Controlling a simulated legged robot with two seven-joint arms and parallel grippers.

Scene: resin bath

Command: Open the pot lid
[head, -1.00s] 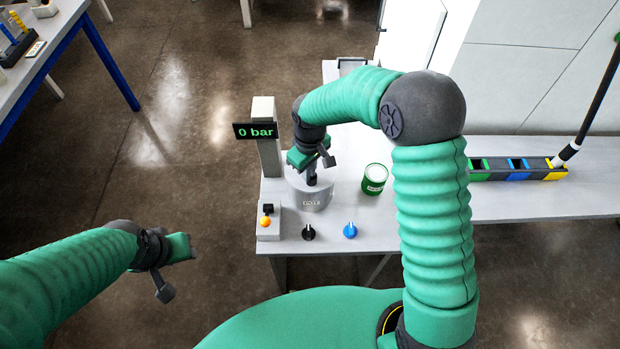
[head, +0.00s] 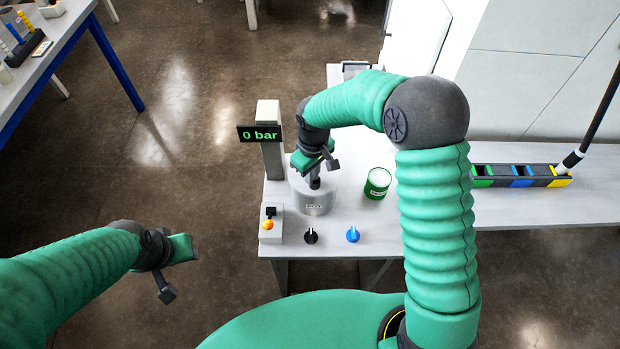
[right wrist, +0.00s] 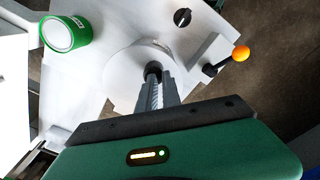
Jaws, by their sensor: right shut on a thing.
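The grey metal pot (head: 315,203), labelled POT, stands upright on the white table below the gauge post. Its round pale lid (right wrist: 128,72) shows in the right wrist view and appears to sit on the pot. My right gripper (head: 315,181) points down over the lid and is shut on its dark knob (right wrist: 153,68). The fingers hide part of the knob. My left gripper (head: 190,248) hangs over the floor at the left, away from the table; its fingers cannot be made out clearly.
A display (head: 260,134) reading 0 bar stands behind the pot. A green can (head: 378,183) is right of it. A black knob (head: 311,236), a blue knob (head: 353,234) and an orange-balled lever (head: 268,225) line the front. A compartment tray (head: 520,176) lies farther right.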

